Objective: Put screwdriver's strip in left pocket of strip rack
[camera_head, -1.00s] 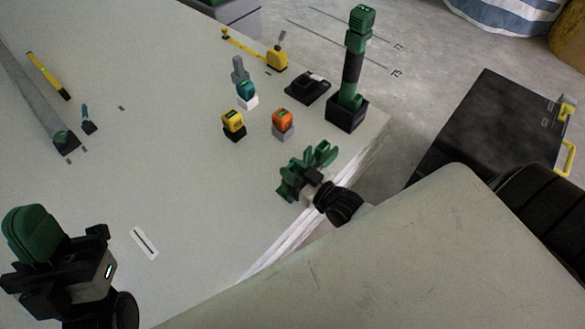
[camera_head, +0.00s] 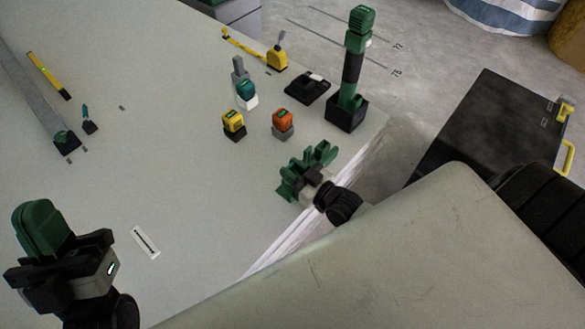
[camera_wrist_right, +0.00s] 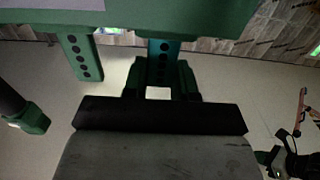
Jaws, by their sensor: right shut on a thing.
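My right gripper (camera_head: 308,168) hangs near the table's right edge in the head view, where the strip is not discernible. In the right wrist view its green fingers (camera_wrist_right: 161,78) are shut on a teal strip with black dots (camera_wrist_right: 163,50). The strip's far end reaches a wide green body (camera_wrist_right: 190,18), perhaps the strip rack. A second dotted green strip (camera_wrist_right: 82,57) hangs left of it. I cannot tell the pockets apart or whether the held strip is inside one. A small teal and dark tool (camera_head: 88,122), perhaps the screwdriver, lies on the table. My left gripper (camera_head: 42,222) is at lower left, its opening unclear.
The pale table (camera_head: 190,190) is mostly clear in the middle. A tall green and black tool (camera_head: 352,65) stands in a black holder near the right edge. Yellow (camera_head: 233,120) and orange (camera_head: 283,119) tools stand nearby. A black case (camera_head: 485,135) is beyond the edge.

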